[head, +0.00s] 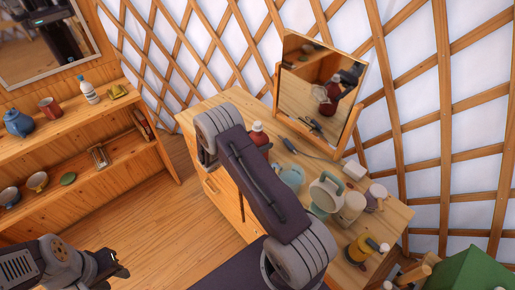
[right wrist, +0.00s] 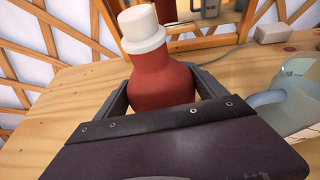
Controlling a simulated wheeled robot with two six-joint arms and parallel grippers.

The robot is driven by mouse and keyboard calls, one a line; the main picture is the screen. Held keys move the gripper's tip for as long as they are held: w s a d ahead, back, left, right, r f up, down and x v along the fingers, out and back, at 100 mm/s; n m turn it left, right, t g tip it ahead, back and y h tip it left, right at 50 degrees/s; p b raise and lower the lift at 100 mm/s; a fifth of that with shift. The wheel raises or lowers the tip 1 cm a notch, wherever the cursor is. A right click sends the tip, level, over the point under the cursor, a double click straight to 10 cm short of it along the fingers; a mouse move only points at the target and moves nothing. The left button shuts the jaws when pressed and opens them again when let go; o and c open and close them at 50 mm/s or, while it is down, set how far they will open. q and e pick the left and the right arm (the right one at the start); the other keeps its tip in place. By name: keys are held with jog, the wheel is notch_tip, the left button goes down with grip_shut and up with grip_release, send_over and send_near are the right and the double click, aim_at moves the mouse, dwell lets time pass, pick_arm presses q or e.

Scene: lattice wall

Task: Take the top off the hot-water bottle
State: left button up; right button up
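The hot-water bottle appears to be the red bottle (right wrist: 165,78) with a white top (right wrist: 142,27). It stands upright on the wooden dresser top, and in the head view the red bottle (head: 259,139) is partly hidden by my right arm. In the right wrist view the fingers of my right gripper (right wrist: 161,90) are on both sides of its body, below the white top. I cannot tell whether they press on it. The top sits on the bottle's neck. My left gripper (head: 122,266) is at the lower left above the floor, away from the dresser, with nothing visible in it.
A mirror (head: 318,88) stands at the back of the dresser. A teal glass jug (right wrist: 285,95) is close on the right of my right gripper. Shelves (head: 95,125) with crockery are at left.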

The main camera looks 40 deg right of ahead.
aim_at(258, 122)
jog(key=shift+r, duration=0.1)
jog(key=shift+r, duration=0.3)
notch_tip(258, 122, up, 9)
jog(key=shift+r+b, duration=0.15)
jog(key=shift+b, duration=0.3)
jog(key=o, duration=0.8)
jog(key=c, duration=1.2)
jog(key=shift+o, duration=0.2)
